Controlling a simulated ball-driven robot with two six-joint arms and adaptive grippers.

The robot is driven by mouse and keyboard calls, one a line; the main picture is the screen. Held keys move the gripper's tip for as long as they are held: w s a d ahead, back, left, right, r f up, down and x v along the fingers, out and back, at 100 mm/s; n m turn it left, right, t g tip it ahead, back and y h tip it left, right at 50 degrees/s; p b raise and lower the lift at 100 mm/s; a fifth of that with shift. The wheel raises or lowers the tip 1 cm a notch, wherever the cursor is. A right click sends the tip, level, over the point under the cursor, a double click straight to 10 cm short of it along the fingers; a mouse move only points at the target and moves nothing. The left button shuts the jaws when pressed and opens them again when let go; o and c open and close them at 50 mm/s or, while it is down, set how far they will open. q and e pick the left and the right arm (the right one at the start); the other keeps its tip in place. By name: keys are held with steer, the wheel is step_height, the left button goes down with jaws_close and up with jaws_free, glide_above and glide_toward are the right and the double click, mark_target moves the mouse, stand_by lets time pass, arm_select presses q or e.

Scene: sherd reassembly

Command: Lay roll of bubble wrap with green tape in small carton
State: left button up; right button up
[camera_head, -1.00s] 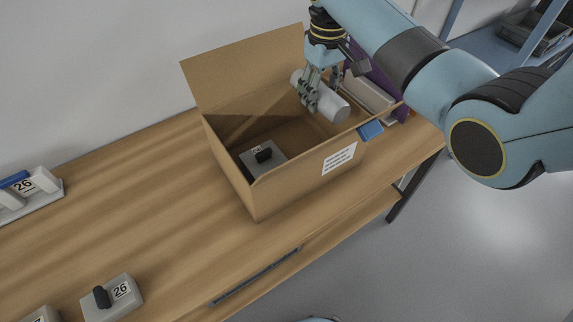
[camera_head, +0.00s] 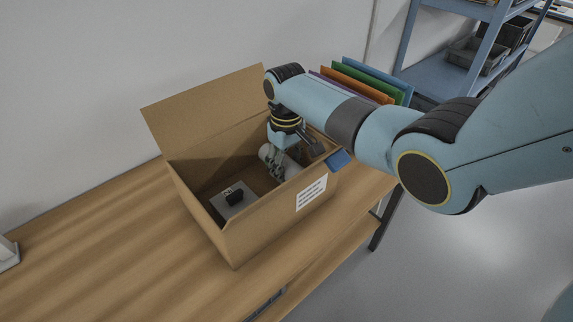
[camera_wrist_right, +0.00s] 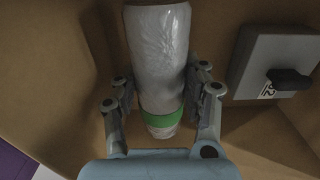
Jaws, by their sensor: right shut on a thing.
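The roll of bubble wrap (camera_head: 292,171) is a pale translucent cylinder. Its green tape (camera_wrist_right: 163,118) shows near one end in the right wrist view. My right gripper (camera_head: 277,160) reaches down into the open carton (camera_head: 255,222) and is shut on the roll, one finger on each side. The roll lies at a slant in the right part of the carton's opening. I cannot tell whether it touches the carton's floor. The carton is brown, with its back flap raised and a white label in front. My left gripper is out of view.
A grey block with a black knob (camera_head: 235,198) lies in the left part of the carton. Coloured folders (camera_head: 370,75) stand behind my right arm. A blue shelf rack (camera_head: 450,75) stands at the back right.

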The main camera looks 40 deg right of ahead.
mark_target(286, 161)
steer(key=shift+f, duration=0.15)
steer(key=shift+f+b, duration=0.3)
steer(key=shift+f, duration=0.2)
steer(key=o, duration=1.1)
steer(key=shift+c, duration=0.2)
step_height(286, 161, up, 13)
steer(key=p, duration=0.2)
steer(key=shift+r, duration=0.2)
